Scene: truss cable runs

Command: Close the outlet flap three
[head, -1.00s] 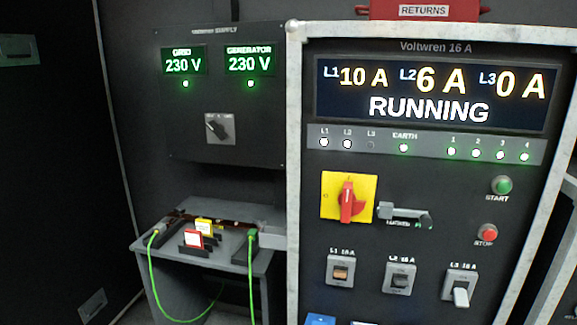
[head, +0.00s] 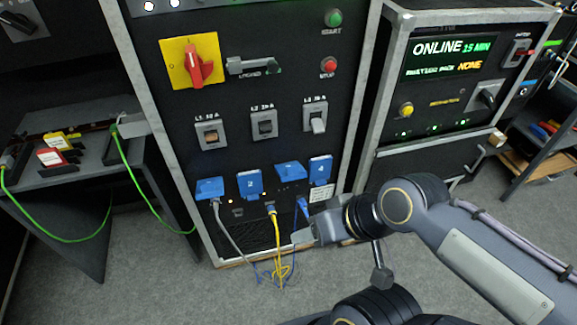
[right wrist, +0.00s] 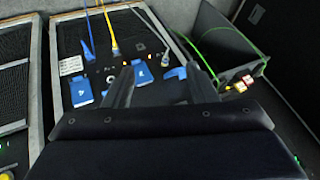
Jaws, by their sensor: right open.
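Outlet flap three (head: 290,170) is a blue cover in the row low on the black panel. It looks tilted up and open, with no number showing. Flap one (head: 209,188) looks raised over a grey plug. Flap two (head: 249,184) and flap four (head: 320,168) show their numbers and look flat. My right gripper (head: 304,236) is open and empty, below the row at the panel's lower right. In the right wrist view, its open fingers (right wrist: 160,68) point at the panel, with flap four (right wrist: 82,93) left of them. A finger seems to hide flap three there. My left gripper is out of view.
Yellow (head: 274,240), blue (head: 301,212) and grey (head: 228,238) cables hang below the flaps near my right gripper. Breaker switches (head: 264,124) and a red rotary handle (head: 196,64) sit above. Another cabinet (head: 455,85) stands at right. Carpet (head: 150,285) is clear at lower left.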

